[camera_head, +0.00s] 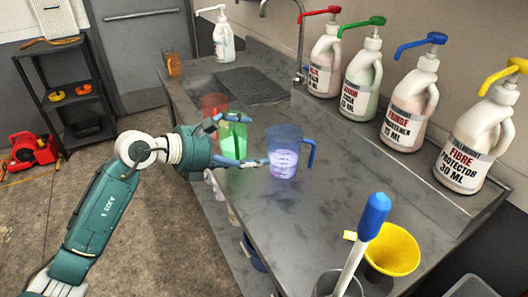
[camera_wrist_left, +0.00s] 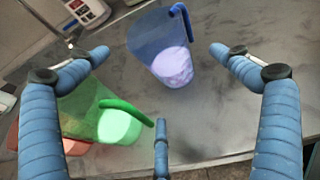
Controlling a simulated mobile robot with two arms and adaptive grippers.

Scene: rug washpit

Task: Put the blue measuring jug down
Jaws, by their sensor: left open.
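The blue measuring jug (camera_head: 283,153) stands upright on the grey metal counter (camera_head: 330,200), with pale lilac liquid in its lower part. Its handle is on the right. In the wrist view the jug (camera_wrist_left: 165,45) shows ahead of the fingers, with gaps on both sides. My left gripper (camera_head: 258,140) is open and empty, just left of the jug. The lower fingertip is close to the jug's wall; I cannot tell if it touches. My right gripper is not in view.
A green jug (camera_head: 233,140) and a red jug (camera_head: 214,104) stand left of the blue jug, partly behind my gripper. Several pump bottles (camera_head: 408,105) line the back ledge. A yellow funnel (camera_head: 393,250) is at the front. Bare counter lies right of the blue jug.

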